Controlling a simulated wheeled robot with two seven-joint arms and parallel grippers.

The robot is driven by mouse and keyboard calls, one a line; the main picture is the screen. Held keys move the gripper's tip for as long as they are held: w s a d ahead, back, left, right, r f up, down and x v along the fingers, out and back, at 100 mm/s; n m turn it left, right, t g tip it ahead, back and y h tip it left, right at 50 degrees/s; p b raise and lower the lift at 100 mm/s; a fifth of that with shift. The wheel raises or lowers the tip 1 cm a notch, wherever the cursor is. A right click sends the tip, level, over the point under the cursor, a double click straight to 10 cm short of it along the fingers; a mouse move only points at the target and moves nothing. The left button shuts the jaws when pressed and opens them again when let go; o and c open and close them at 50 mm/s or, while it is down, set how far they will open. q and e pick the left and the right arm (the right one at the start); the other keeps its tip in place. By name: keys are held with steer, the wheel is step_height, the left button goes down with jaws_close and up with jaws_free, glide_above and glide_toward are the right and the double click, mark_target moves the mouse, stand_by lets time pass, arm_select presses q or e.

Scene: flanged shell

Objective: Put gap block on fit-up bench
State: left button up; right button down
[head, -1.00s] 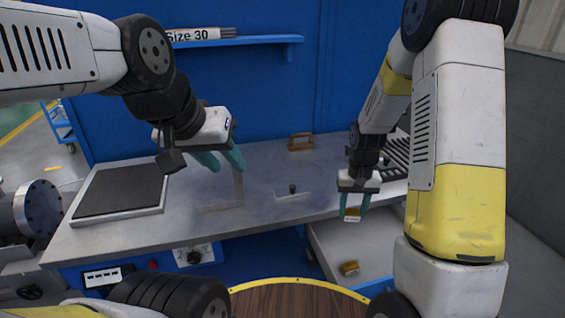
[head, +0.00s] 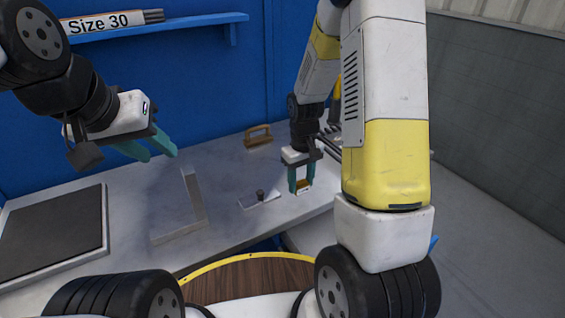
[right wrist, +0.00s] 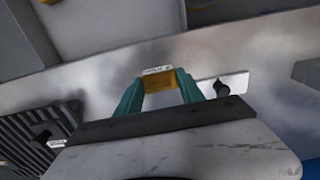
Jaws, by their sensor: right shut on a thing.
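The gap block is a small yellow block with a white label (head: 304,184). It is held between the teal fingertips of my right gripper (head: 302,180), which is shut on it. It also shows between the fingertips in the right wrist view (right wrist: 158,80). The fit-up bench (head: 225,165) is a grey metal top against a blue wall. The block appears over or near the bench's front edge on the right; whether it touches the top I cannot tell. My left gripper (head: 150,149) is empty, its fingers apart, above the bench's left part.
A metal square (head: 192,205) and a small plate with a dark knob (head: 260,197) lie on the bench. A brown wooden-handled item (head: 258,136) is at the back, a dark pad (head: 55,232) at left. A dark slotted rack (right wrist: 32,138) shows in the right wrist view.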

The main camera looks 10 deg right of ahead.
steer(key=w, duration=0.7)
steer(key=shift+w+f, duration=0.15)
steer(key=shift+f, duration=1.9)
steer(key=shift+f, duration=0.1)
steer(key=c, duration=0.7)
jaws_free()
steer(key=shift+a, duration=0.1)
step_height(320, 180, up, 12)
steer(key=s+r+m+t+y, duration=0.1)
steer(key=s+r+m+t, duration=0.15)
steer(key=s+r, duration=0.95)
steer(key=s+r+t, duration=0.1)
steer(key=s+r, duration=0.1)
steer(key=s, duration=0.2)
steer(key=s+a+r+t, duration=0.1)
steer(key=s+r, duration=0.1)
steer(key=s, duration=0.2)
steer(key=s+a+r+m+t+y, duration=0.1)
steer(key=s+r, duration=0.2)
steer(key=s, duration=0.1)
steer(key=shift+s+r+t, duration=0.1)
steer(key=shift+s+t, duration=0.1)
steer(key=shift+t, duration=0.15)
